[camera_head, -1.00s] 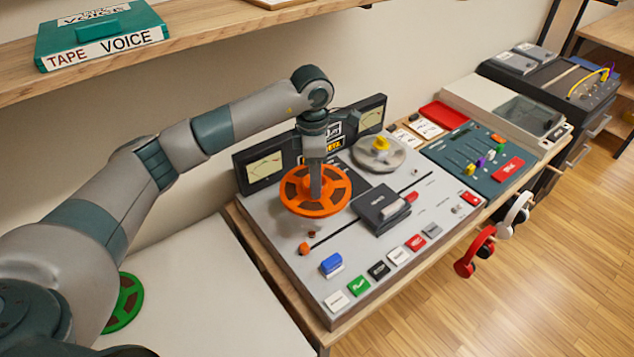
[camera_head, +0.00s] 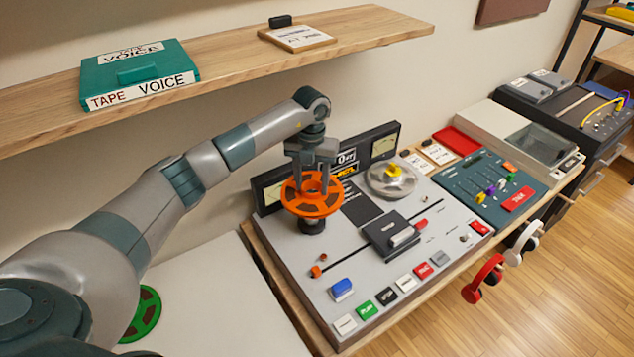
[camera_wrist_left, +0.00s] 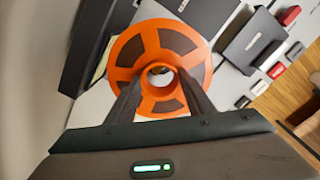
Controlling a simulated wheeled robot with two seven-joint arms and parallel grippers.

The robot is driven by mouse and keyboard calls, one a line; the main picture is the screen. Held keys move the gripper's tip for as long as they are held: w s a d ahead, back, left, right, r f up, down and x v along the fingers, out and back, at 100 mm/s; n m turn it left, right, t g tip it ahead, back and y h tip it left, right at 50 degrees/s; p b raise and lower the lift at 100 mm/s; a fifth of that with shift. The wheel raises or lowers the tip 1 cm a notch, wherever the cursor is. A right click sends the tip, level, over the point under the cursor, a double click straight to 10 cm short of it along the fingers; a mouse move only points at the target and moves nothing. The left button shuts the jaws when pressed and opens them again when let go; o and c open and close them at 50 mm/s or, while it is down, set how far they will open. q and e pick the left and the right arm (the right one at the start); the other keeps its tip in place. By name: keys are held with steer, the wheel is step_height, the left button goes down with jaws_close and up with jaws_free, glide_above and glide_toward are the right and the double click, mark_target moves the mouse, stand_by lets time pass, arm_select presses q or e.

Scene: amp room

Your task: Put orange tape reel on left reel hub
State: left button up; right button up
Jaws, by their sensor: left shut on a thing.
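The orange tape reel (camera_head: 330,204) is in my left gripper (camera_head: 311,180), whose two fingers are closed on its raised central ring. The reel is held roughly flat above the left side of the tape machine (camera_head: 355,272). A dark, short cylinder, apparently the left reel hub (camera_head: 312,227), shows just below the reel's front edge, with the reel apparently above it; the exact gap is unclear. In the left wrist view the orange reel (camera_wrist_left: 124,52) lies between and beyond the fingers (camera_wrist_left: 160,88); its central hole shows. My right gripper is not in view.
A grey reel (camera_head: 385,183) with a yellow centre sits on the machine's right side. VU meters (camera_head: 384,146) stand behind the reels. A green reel (camera_head: 147,314) lies on the white surface at left. A shelf (camera_head: 235,70) with a teal tape box (camera_head: 138,76) runs above my arm.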

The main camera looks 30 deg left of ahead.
arm_select(q)
steer(key=shift+a+n, duration=0.15)
steer(key=shift+n, duration=0.15)
steer(key=shift+f, duration=0.15)
steer(key=shift+f+b, duration=1.05)
steer(key=shift+f, duration=0.8)
steer(key=shift+f+b, duration=0.9)
steer(key=shift+f, duration=0.35)
steer(key=shift+f+b, duration=1.6)
steer(key=shift+f, duration=0.6)
steer(key=o, duration=1.4)
steer(key=shift+r, duration=0.1)
